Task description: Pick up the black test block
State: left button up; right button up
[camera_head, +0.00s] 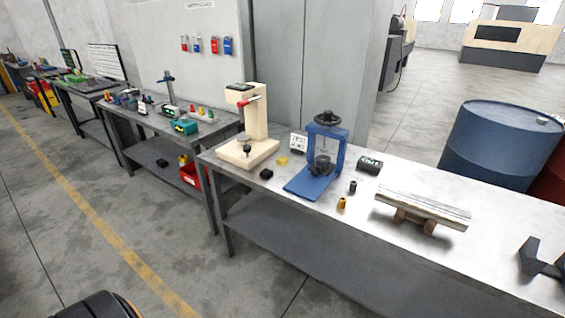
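A small black block (266,174) lies on the near left part of the grey workbench (480,238), in front of the beige press (256,130) and left of the blue press. A larger dark block with pale marks (370,165) lies right of the blue press (328,150). I cannot tell from the marks which one is the test block. A small white sign reading TEST (298,142) stands behind, between the presses. Neither of my grippers can be made out.
Beside the small black block lies a yellow block (282,161). A metal bar on wooden supports (422,208) and a dark angular fixture (541,258) occupy the bench's right. Small black (353,187) and brass (342,203) cylinders stand near the blue press. A blue barrel (502,145) stands behind.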

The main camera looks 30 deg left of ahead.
aim_at(266, 173)
jog(key=u, duration=1.2)
